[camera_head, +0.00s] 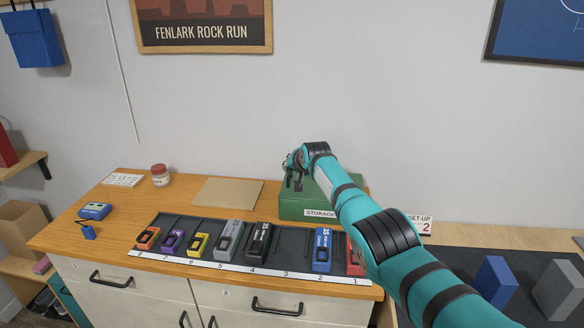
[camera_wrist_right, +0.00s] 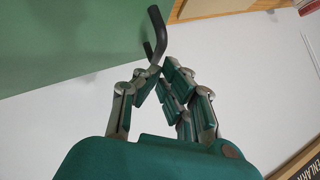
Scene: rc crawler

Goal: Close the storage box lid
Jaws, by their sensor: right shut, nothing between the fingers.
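The green storage box (camera_head: 305,207) stands at the back right of the wooden counter, with a white label on its front. My right arm covers much of it, and I cannot tell how far its lid is open. My right gripper (camera_head: 294,172) is at the box's upper left. In the right wrist view, a broad green surface (camera_wrist_right: 60,40) of the box fills the upper left, with a bent black handle (camera_wrist_right: 157,35) at its edge. There my right gripper (camera_wrist_right: 164,75) is shut and empty, its fingertips close to the handle; contact is unclear. My left gripper is not in view.
A dark tray (camera_head: 285,240) with several coloured numbered items lies along the counter's front. A brown board (camera_head: 228,192) lies flat left of the box. A red-lidded jar (camera_head: 160,175) and a blue device (camera_head: 95,211) stand further left. Blue and grey blocks (camera_head: 496,281) stand at right.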

